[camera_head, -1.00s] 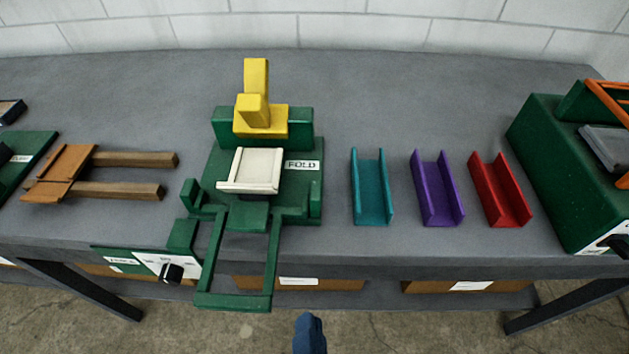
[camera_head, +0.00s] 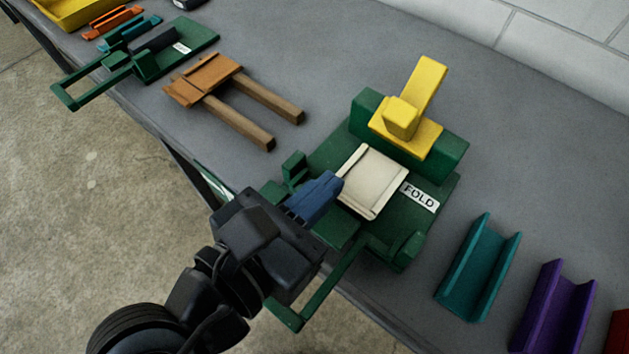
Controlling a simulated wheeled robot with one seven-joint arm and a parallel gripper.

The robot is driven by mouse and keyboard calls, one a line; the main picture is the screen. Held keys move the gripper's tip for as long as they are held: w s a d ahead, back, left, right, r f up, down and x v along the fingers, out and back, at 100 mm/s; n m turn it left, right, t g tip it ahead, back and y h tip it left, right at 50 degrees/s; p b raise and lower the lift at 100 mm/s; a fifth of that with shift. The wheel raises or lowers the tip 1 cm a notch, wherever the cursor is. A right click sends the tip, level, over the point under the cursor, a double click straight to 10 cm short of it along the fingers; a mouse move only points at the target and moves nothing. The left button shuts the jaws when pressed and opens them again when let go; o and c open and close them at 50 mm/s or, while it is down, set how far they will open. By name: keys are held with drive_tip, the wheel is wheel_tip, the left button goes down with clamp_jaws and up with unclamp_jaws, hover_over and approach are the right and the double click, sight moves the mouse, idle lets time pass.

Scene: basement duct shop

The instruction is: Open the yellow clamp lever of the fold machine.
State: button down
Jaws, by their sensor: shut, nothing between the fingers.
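The green fold machine (camera_head: 428,223) sits on the grey bench with its FOLD label at the right. Its yellow clamp lever (camera_head: 426,84) stands up at the back, on a yellow block with a knob in front. A cream sheet piece (camera_head: 372,182) lies on the machine's bed. My gripper (camera_head: 338,182), with blue fingers, is shut and empty. Its tips appear at the left edge of the cream piece, in front of the lever and apart from it. I cannot tell whether the tips touch the piece. My arm hides part of the machine's front handle frame (camera_head: 318,296).
Teal (camera_head: 478,268) and purple (camera_head: 553,308) channels lie right of the machine. A wooden piece with two legs (camera_head: 235,100) and another green machine (camera_head: 180,52) are to the left. The bench behind the lever is clear up to the block wall.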

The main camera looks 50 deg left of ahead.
sight(396, 103)
drive_tip(key=x, duration=0.6)
drive_tip(key=shift+w+r+p, duration=0.1)
drive_tip(key=shift+w+p, duration=0.25)
drive_tip(key=shift+w+a+r+p, duration=0.15)
drive_tip(key=shift+w+r, duration=0.2)
drive_tip(key=shift+w, duration=0.1)
drive_tip(key=shift+w+a+r+p, duration=0.15)
drive_tip(key=shift+w+r, duration=0.15)
drive_tip(key=shift+w, duration=0.15)
drive_tip(key=shift+w+a+r, duration=0.1)
drive_tip(key=shift+w+r, duration=0.1)
drive_tip(key=shift+w, duration=0.3)
drive_tip(key=shift+w+r+p, duration=0.1)
drive_tip(key=shift+r+p, duration=0.15)
drive_tip(key=shift+p, duration=0.15)
drive_tip(key=shift+w+a+r+p, duration=0.25)
drive_tip(key=shift+w+r+p, duration=0.3)
drive_tip(key=shift+w+r, duration=0.45)
drive_tip(key=shift+f, duration=0.1)
drive_tip(key=shift+s+f, duration=0.1)
